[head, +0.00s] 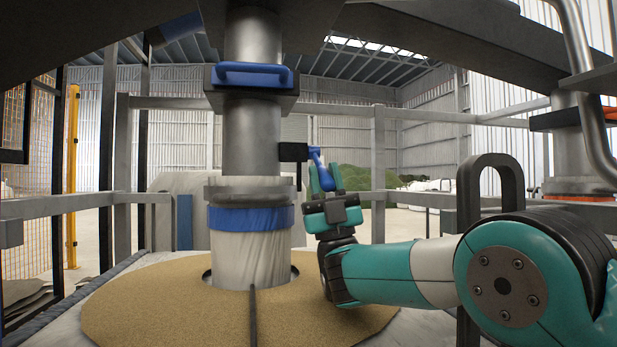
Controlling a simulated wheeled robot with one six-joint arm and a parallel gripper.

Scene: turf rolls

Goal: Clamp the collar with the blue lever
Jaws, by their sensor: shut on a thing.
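The blue lever (317,158) sits on a black block (292,152) at the right side of the grey metal pipe (250,130). It slopes down to the right, and its lower end is between my gripper's fingers. My gripper (324,180) points upward and is shut on the lever. The collar (249,190) is a pale metal ring around the pipe, above a blue band (250,218) on a whitish sleeve (250,260). I cannot tell how tight the collar is.
A blue handle (252,74) is on a dark block higher on the pipe. A round tan disc (150,305) surrounds the sleeve's base. Grey railings (377,165) stand behind, a yellow post (72,180) at left. A dark bracket (488,185) stands near my arm at right.

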